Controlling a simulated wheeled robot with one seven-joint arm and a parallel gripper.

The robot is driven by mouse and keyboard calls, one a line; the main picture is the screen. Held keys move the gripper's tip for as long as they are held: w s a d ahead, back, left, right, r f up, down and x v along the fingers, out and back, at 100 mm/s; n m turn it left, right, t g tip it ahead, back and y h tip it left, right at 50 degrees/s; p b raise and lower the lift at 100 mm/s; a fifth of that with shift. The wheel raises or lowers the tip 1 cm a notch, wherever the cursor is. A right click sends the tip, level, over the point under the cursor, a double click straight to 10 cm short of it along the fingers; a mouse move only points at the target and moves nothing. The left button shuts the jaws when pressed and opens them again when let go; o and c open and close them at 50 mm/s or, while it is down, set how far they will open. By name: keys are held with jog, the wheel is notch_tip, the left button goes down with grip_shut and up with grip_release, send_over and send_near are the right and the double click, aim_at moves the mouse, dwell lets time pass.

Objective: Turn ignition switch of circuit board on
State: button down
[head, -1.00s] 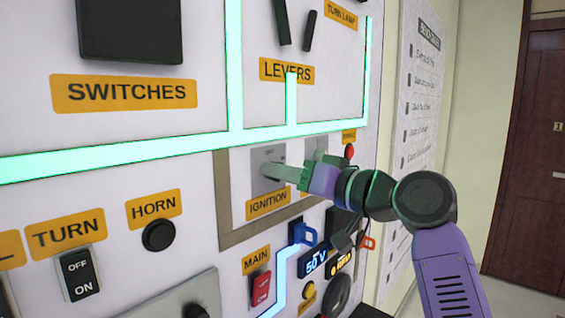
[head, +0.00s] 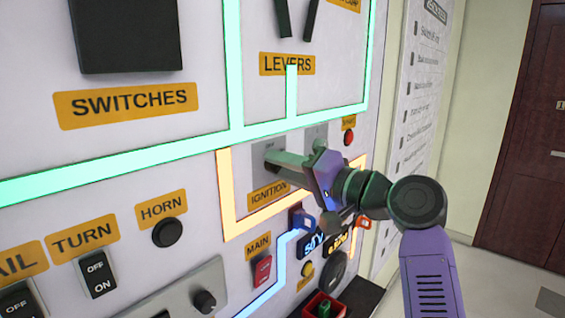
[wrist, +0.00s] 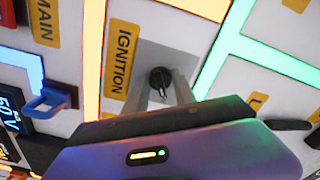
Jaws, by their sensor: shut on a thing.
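The ignition switch (wrist: 160,79) is a small black knob on a grey plate (head: 262,150) beside the yellow IGNITION label (head: 268,195). In the head view the knob itself is hidden by my gripper (head: 272,160). The wrist view shows the two grey fingers on either side of the knob, and my gripper (wrist: 160,93) is shut on it. My wrist looks rolled and tilted in the head view. The strip (head: 229,220) around the ignition plate glows orange on the circuit board (head: 200,110).
A blue padlock-like part (wrist: 50,98) sits close below my gripper, near the red MAIN switch (head: 262,270). A red button (head: 348,138) is to the right. Black levers (head: 283,18) are above. A wall and a brown door (head: 522,150) are at the right.

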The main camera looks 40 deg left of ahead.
jog(key=shift+w, duration=0.1)
dwell(0.3)
jog(key=c, duration=1)
grip_release()
jog(key=d, duration=0.2)
jog(key=d+b, duration=0.1)
jog(key=d, duration=0.2)
jog(key=d+b, duration=0.1)
jog(key=d, duration=0.2)
jog(key=shift+s, duration=0.35)
jog(key=shift+a, duration=0.1)
